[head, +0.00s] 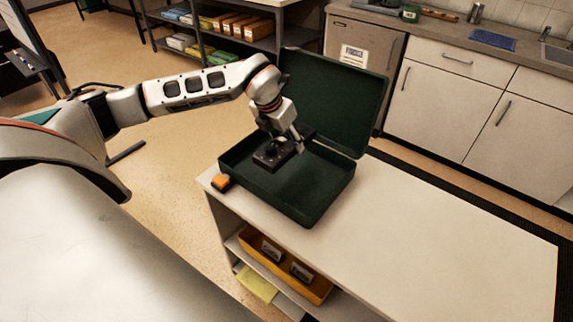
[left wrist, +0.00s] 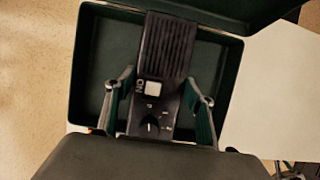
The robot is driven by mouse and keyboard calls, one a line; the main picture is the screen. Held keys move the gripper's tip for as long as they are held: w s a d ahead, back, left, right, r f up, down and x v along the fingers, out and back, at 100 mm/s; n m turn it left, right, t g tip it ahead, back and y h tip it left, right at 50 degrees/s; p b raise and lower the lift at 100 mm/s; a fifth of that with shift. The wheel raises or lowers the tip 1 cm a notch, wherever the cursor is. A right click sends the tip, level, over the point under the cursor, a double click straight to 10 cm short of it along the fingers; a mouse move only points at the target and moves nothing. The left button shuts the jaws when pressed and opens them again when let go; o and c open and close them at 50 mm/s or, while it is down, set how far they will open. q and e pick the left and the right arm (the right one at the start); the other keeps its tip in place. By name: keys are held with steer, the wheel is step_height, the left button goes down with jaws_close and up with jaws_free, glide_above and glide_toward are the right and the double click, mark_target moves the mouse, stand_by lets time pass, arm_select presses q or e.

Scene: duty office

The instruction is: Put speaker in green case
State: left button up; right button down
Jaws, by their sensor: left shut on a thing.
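The green case (head: 329,196) stands open on the white table, its lid (head: 345,100) raised at the back. The speaker (head: 271,157) is a dark box with a knob and a grille; its knob panel and grille show in the left wrist view (left wrist: 167,52). My left gripper (head: 297,143) is shut on the speaker, one finger on each side of it. The gripper and speaker are over the case's open inside; whether the speaker touches the case floor I cannot tell. My right gripper is not in view.
A small orange object (head: 221,182) lies on the white table (head: 440,235) beside the case's left corner. The table is clear to the right. A yellow bin (head: 318,293) sits on the shelf below. Cabinets (head: 447,95) and stocked shelves stand behind.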

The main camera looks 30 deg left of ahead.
mark_target(278, 149)
arm_select(q)
step_height(278, 149, down, 10)
steer(key=shift+r, duration=0.1)
stand_by(0.4)
steer(key=o, duration=1.6)
steer(key=v, duration=1.1)
steer(key=shift+s+r, duration=0.2)
steer(key=shift+r, duration=0.25)
